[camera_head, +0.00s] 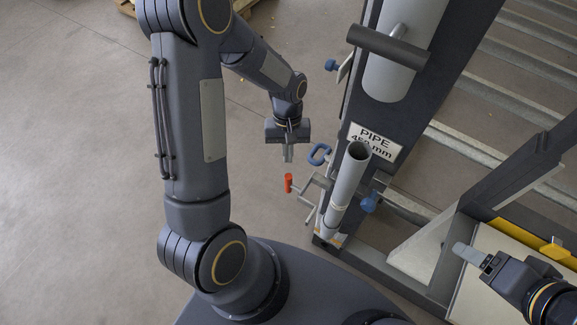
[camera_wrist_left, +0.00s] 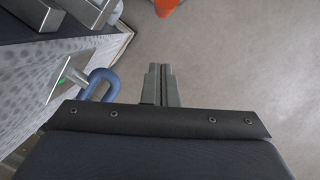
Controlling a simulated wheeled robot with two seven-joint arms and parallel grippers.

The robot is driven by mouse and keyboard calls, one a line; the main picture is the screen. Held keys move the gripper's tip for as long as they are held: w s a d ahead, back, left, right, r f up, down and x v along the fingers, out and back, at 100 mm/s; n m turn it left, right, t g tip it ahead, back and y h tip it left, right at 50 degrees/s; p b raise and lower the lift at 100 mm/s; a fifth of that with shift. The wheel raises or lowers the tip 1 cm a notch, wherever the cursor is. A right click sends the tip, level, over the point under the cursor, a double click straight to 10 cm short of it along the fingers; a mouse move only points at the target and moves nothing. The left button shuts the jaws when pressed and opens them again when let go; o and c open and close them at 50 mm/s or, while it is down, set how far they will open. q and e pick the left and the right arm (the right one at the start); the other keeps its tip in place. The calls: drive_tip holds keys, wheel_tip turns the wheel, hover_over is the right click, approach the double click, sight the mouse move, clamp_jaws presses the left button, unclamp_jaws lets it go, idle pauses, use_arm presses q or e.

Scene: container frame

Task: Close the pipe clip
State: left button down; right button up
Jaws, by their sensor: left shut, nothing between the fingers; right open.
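A grey pipe (camera_head: 349,180) stands tilted against the dark frame. Metal clip parts (camera_head: 318,182) sit beside it at mid height. An orange-red handle (camera_head: 289,183) sticks out to the left on a metal arm; its end also shows in the left wrist view (camera_wrist_left: 167,5). A blue loop handle (camera_head: 319,154) is left of the pipe top; it also shows in the left wrist view (camera_wrist_left: 101,84). I cannot tell whether the clip is open. My left gripper (camera_head: 288,158) is shut and empty, above the red handle and left of the blue loop. My right gripper (camera_head: 462,252) is open at lower right, away from the pipe.
A blue knob (camera_head: 369,201) sits right of the grey pipe. A frame with a yellow edge (camera_head: 520,234) is at right. The floor at left is clear.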

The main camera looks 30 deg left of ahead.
sight(302, 193)
use_arm(q)
drive_tip(key=shift+s+d+f+p, duration=0.15)
drive_tip(key=shift+s+d, duration=0.2)
drive_tip(key=shift+s, duration=0.25)
drive_tip(key=shift+s+d+f+p, duration=0.1)
drive_tip(key=shift+s+d, duration=0.25)
drive_tip(key=shift+s, duration=0.3)
drive_tip(key=shift+s+d+f+p, duration=0.15)
drive_tip(key=shift+s+d, duration=0.2)
drive_tip(key=shift+s, duration=0.25)
